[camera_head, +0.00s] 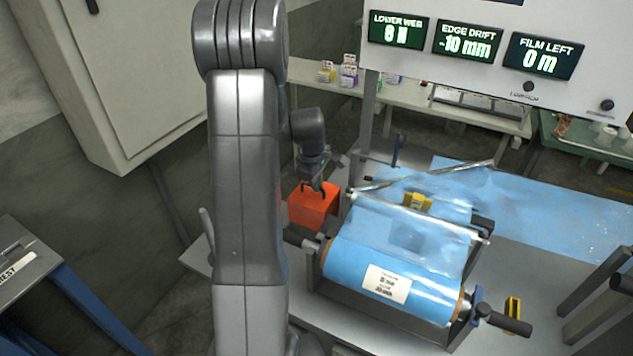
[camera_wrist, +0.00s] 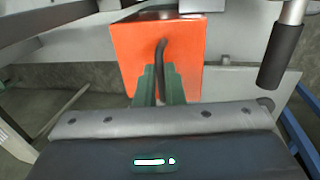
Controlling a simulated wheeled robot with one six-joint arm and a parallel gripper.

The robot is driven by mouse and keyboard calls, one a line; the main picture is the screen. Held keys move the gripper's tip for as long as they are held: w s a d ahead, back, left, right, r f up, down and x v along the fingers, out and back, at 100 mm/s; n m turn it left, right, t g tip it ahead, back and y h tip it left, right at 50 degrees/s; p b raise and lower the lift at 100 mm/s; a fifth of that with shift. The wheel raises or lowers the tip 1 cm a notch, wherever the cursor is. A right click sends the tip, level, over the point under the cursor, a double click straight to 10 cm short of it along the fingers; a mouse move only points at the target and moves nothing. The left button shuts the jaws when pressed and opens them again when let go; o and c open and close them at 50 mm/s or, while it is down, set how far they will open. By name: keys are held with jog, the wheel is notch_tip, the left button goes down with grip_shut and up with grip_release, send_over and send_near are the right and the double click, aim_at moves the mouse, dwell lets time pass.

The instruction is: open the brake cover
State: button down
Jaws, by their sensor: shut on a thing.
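The brake cover is an orange-red box (camera_head: 311,206) at the left end of the film roll stand. It also fills the upper middle of the wrist view (camera_wrist: 128,62), with a dark curved handle (camera_wrist: 162,52) on its face. My gripper (camera_head: 315,186) reaches down onto the cover from above in the head view. In the wrist view its green fingers (camera_wrist: 159,84) are closed together on the handle's lower end. The cover appears shut; its hinge side and what lies beneath it are hidden.
A blue film roll (camera_head: 395,275) with a white label lies right of the cover. A dark-gripped lever (camera_wrist: 283,52) stands close at the right in the wrist view. A panel (camera_head: 475,50) with green readouts hangs above. A grey cabinet (camera_head: 125,75) stands left.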

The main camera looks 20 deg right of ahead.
jog(key=shift+w+d+r, duration=0.4)
jog(key=shift+w+d, duration=0.1)
jog(key=shift+d, duration=0.05)
jog(key=w+d, duration=0.9)
jog(key=d, duration=0.1)
jog(key=shift+w+d+f, duration=0.15)
jog(key=shift+d+f, duration=0.05)
jog(key=shift+f, duration=0.05)
jog(key=c, duration=2)
grip_release()
jog(key=shift+w+d+p, duration=0.15)
jog(key=shift+p, duration=0.15)
jog(key=shift+c, duration=0.2)
jog(key=o, duration=0.5)
jog(key=r, duration=0.4)
jog(key=s+a+r+b, duration=0.1)
jog(key=r, duration=0.4)
jog(key=s+a+r+b, duration=0.1)
jog(key=r, duration=0.3)
jog(key=shift+a+r, duration=0.1)
jog(key=shift+r, duration=0.15)
